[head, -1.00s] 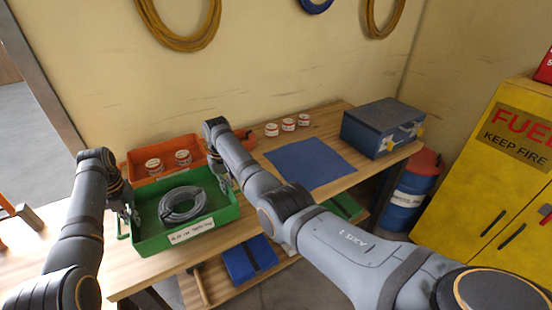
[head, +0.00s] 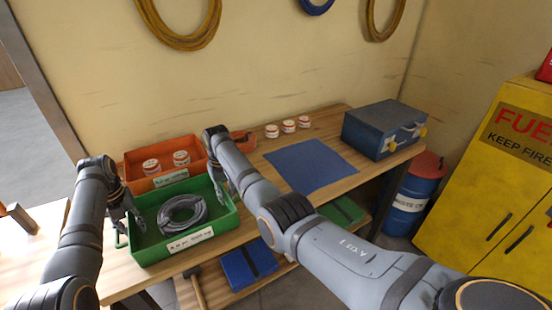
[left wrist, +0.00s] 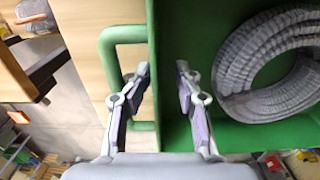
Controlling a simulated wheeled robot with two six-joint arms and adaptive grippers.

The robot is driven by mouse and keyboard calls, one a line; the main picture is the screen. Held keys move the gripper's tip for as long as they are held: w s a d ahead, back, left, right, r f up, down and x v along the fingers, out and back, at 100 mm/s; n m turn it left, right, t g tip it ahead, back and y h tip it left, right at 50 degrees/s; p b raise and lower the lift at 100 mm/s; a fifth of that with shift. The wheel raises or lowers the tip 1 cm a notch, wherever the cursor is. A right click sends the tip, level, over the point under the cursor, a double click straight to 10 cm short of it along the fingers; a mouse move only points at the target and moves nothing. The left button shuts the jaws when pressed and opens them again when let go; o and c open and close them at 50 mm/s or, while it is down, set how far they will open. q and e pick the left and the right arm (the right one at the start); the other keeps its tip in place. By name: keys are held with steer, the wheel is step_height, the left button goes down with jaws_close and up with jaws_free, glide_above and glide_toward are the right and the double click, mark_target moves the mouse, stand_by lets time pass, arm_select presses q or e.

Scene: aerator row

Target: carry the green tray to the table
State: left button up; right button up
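The green tray (head: 219,226) appears to stand level on the wooden table (head: 130,277) at the left, with a grey coiled hose (head: 183,214) inside. My left gripper (head: 130,221) is at the tray's left side. In the left wrist view, my left gripper (left wrist: 164,68) is open, its fingers apart on either side of the tray's wall (left wrist: 156,30); a green loop handle (left wrist: 107,50) sticks out there. My right gripper (head: 228,190) is at the tray's right wall; its fingers are small and partly hidden by my arm, so their opening is unclear.
An orange tray (head: 137,184) with white tins stands right behind the green tray. A blue mat (head: 310,165), several tins and a blue toolbox (head: 383,128) lie further right. A yellow cabinet (head: 490,190) and blue drum (head: 408,200) stand beyond the table's right end.

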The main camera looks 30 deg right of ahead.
arm_select(q)
steer(key=o, duration=0.3)
steer(key=shift+a, duration=0.2)
arm_select(e)
steer(key=shift+d, duration=0.15)
arm_select(q)
steer(key=shift+a, duration=0.1)
steer(key=shift+w+r, duration=0.1)
step_height(320, 180, up, 8)
arm_select(e)
steer(key=shift+d+f, duration=0.1)
steer(key=shift+d, duration=0.05)
steer(key=o, duration=1.1)
steer(key=shift+o, duration=0.4)
steer(key=shift+a, duration=0.2)
arm_select(q)
steer(key=shift+d, duration=0.2)
